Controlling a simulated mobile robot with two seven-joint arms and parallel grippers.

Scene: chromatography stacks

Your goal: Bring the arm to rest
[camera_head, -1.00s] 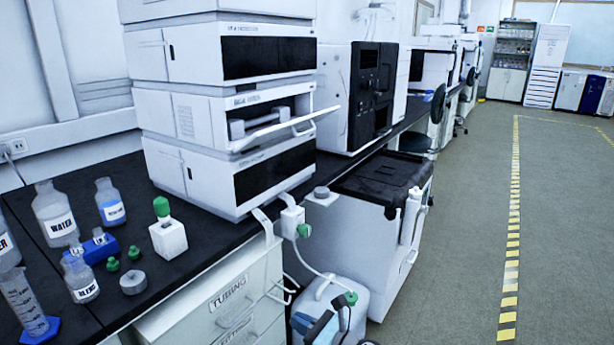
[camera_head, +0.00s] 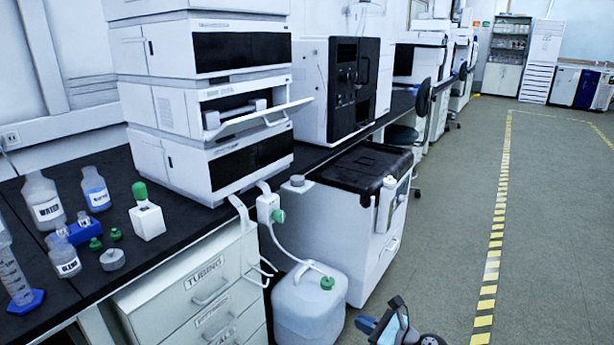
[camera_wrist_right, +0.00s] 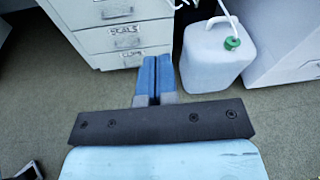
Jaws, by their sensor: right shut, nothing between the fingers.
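My right gripper (camera_head: 367,323) shows at the bottom edge of the head view, right of the white carboy, low over the floor. In the right wrist view its two blue fingers (camera_wrist_right: 156,80) lie side by side, shut and empty. They point toward the foot of the white drawer cabinet (camera_wrist_right: 115,30), with grey floor around them. Part of the right arm is cut off by the lower edge of the head view. My left gripper is in neither view.
The white carboy (camera_head: 309,305) with a green cap stands on the floor beside the drawer cabinet (camera_head: 160,300). A white chest with a black lid (camera_head: 355,165) stands behind it. Bottles and stacked instruments (camera_head: 245,150) occupy the bench. Open floor (camera_head: 440,240) lies to the right.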

